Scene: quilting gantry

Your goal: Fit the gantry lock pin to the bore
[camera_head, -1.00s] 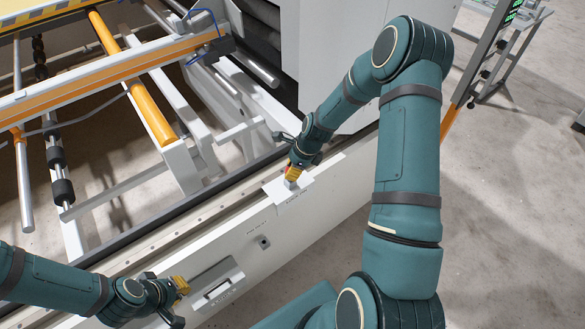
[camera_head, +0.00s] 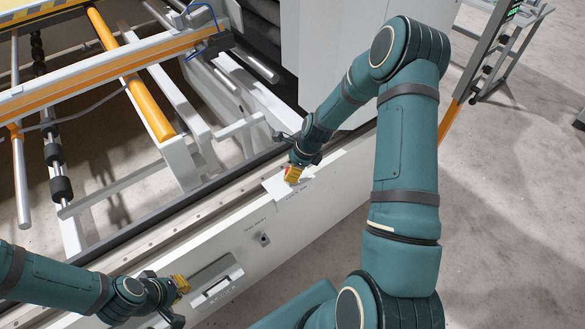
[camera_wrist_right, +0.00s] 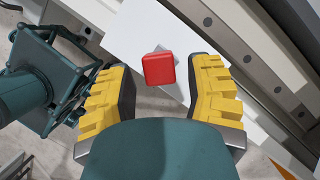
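The lock pin shows as a red square head (camera_wrist_right: 158,69) in the right wrist view; its shaft is hidden. My right gripper (camera_wrist_right: 163,78) is open, with a yellow-padded finger on each side of the red head and gaps visible. In the head view, my right gripper (camera_head: 293,175) is low over a small white ledge (camera_head: 270,184) on the gantry's beam. The likely bore is a small dark fitting (camera_head: 263,239) on the beam's front face, under small lettering. My left gripper (camera_head: 181,286) is beside a recessed handle plate, away from the pin; its finger gap is unclear.
The long white beam (camera_head: 330,185) runs diagonally, with a rail behind it. A handle plate (camera_head: 222,272) is on its front face at lower left. Orange and white gantry bars (camera_head: 130,66) fill the upper left.

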